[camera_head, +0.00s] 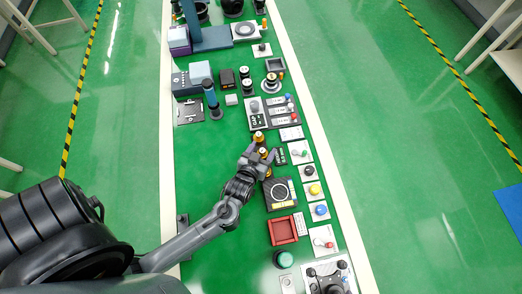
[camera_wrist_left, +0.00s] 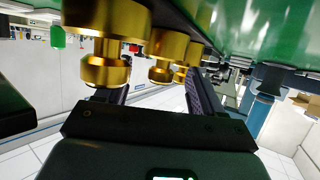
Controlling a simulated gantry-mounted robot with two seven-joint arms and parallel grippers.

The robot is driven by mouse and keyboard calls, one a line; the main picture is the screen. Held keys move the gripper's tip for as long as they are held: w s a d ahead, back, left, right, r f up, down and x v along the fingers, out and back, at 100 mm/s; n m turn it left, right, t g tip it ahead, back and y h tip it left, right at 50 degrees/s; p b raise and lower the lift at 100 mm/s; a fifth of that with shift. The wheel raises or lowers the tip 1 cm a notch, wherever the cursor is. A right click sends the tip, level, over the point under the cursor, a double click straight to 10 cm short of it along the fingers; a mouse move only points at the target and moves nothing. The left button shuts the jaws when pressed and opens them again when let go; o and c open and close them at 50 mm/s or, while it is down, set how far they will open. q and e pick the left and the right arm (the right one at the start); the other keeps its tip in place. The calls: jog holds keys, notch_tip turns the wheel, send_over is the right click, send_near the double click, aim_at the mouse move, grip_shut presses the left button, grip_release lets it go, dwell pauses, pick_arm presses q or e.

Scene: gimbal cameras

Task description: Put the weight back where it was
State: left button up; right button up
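Several gold knobbed weights stand in a row near the middle of the green bench. The far one (camera_head: 258,136) shows just beyond my left gripper (camera_head: 261,154), and other gold pieces are partly hidden by its fingers. My left gripper is open, its fingers spread low over the row. In the left wrist view, a large gold weight (camera_wrist_left: 106,45) is close at the left, and a second weight (camera_wrist_left: 166,50) with a smaller gold one behind it shows between the fingers (camera_wrist_left: 158,95). I cannot tell whether a finger touches a weight. My right gripper is not in view.
A red tray (camera_head: 283,231) and a column of button boxes (camera_head: 314,189) stand nearby. The bench is clear left of the gripper.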

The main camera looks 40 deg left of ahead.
pick_arm(q)
jog(key=shift+o, duration=0.2)
jog(key=shift+s+a+f, duration=0.15)
jog(key=shift+s+f, duration=0.05)
jog(key=shift+f, duration=0.45)
jog(key=shift+r, duration=0.2)
jog(key=shift+s+d+r, duration=0.2)
jog(key=shift+d+r, duration=0.15)
jog(key=shift+r, duration=0.35)
jog(key=s+d+r+m+g+h+p, duration=0.1)
jog(key=s+d+r+m+g+h, duration=0.1)
jog(key=s, duration=0.5)
jog(key=s+d+r+m+g+h+p, duration=0.1)
jog(key=s+d+r+m+g+h, duration=0.2)
jog(key=s+g, duration=0.4)
notch_tip(320, 180, up, 3)
jog(key=shift+s+f+m, duration=0.1)
jog(key=shift+s+m, duration=0.5)
jog(key=shift+s, duration=0.1)
jog(key=shift+d, duration=0.15)
